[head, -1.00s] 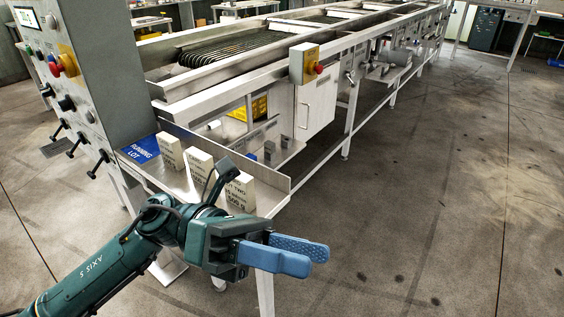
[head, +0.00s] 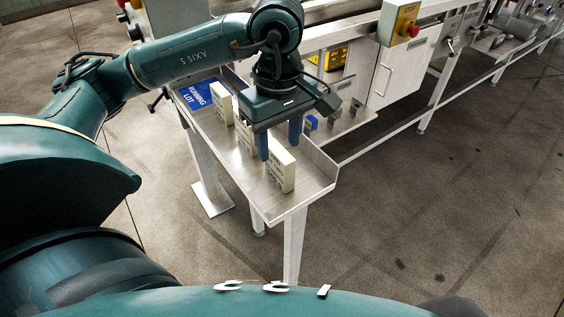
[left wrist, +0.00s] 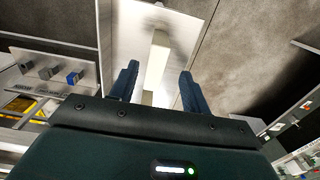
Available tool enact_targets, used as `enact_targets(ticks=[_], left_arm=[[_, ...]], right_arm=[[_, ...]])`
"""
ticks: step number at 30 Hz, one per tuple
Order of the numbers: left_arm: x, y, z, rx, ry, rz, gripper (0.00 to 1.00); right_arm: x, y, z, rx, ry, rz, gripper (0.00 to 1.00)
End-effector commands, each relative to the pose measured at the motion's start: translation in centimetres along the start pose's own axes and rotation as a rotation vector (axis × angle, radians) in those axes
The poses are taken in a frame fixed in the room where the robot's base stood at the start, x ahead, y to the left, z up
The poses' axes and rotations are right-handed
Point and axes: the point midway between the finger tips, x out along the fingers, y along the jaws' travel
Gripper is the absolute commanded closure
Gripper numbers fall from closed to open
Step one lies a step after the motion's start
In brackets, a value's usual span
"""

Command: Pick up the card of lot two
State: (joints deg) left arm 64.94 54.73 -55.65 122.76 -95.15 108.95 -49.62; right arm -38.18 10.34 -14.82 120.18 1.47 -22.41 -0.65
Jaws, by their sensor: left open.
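The card of lot two (head: 281,168) is a cream upright block with dark print, nearest the front end of the steel shelf (head: 262,200). Its print is too small to read now; the earlier head view shows "TWO" on it. My left gripper (head: 279,152) points down over the shelf, open, its blue fingers at the card's upper part. In the left wrist view, the card (left wrist: 158,58) shows between the two spread fingers (left wrist: 159,88), with no clear contact. My right gripper is not in view.
Two more cream cards stand behind, one (head: 245,136) partly hidden by my gripper, the other (head: 221,103) near the blue "RUNNING LOT" plate (head: 196,95). Small blocks, one blue (head: 311,123), stand beyond. The shelf has a raised right edge. Floor right is clear.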

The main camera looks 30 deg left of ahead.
Motion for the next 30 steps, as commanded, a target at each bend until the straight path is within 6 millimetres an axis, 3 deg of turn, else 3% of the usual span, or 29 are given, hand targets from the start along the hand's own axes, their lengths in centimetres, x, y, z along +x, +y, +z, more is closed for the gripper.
enact_targets(ticks=[3, 10, 18, 27, 30], left_arm=[[1.6, 0.0, 0.0, 0.000, -0.001, -0.002, 0.53], [3.2, 0.1, -0.2, -0.002, -0.003, -0.003, 0.53], [7.0, 0.3, -0.6, 0.000, -0.003, -0.001, 0.53], [7.6, 0.4, -0.6, 0.000, -0.003, 0.001, 0.53], [7.5, 0.4, -0.6, 0.000, -0.003, 0.001, 0.61]], right_arm=[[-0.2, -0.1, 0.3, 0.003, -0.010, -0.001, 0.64], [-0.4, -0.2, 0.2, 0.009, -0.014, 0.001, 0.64], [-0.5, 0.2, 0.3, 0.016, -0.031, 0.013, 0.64], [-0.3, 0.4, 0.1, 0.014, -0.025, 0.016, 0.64], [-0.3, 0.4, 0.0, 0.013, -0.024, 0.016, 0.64]])
